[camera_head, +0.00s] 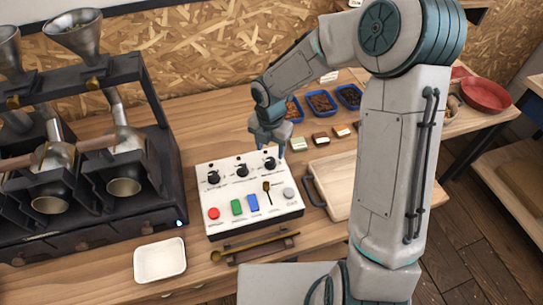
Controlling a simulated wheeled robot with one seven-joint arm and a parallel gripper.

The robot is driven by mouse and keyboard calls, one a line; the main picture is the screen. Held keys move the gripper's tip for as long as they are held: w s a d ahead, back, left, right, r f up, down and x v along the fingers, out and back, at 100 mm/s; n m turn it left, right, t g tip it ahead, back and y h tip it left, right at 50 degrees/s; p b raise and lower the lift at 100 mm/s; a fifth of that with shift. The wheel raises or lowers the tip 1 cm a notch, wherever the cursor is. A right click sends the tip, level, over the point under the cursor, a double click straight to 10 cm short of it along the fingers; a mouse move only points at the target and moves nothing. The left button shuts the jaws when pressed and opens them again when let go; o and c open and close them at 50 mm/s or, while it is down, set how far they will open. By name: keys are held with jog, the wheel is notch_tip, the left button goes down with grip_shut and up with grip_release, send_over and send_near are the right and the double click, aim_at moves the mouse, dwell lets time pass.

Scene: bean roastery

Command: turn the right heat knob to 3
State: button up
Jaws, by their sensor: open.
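The white control panel (247,196) stands on the wooden bench, with three black knobs in a row along its back. The right knob (270,163) is at the back right of the panel. The middle knob (242,170) and left knob (213,177) are beside it. The dial markings are too small to read, so the right knob's setting cannot be told. My gripper (270,150) points down just above and behind the right knob, with its fingers apart and nothing visible between them. Whether it touches the knob cannot be told.
Red, green and blue buttons, a small lever and a grey round button (288,193) sit on the panel's front. A roaster (90,215) stands left, a wooden board (335,180) right.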

aim_at(271, 160)
notch_tip(271, 160, down, 5)
jog(key=shift+r, duration=0.1)
dwell(0.3)
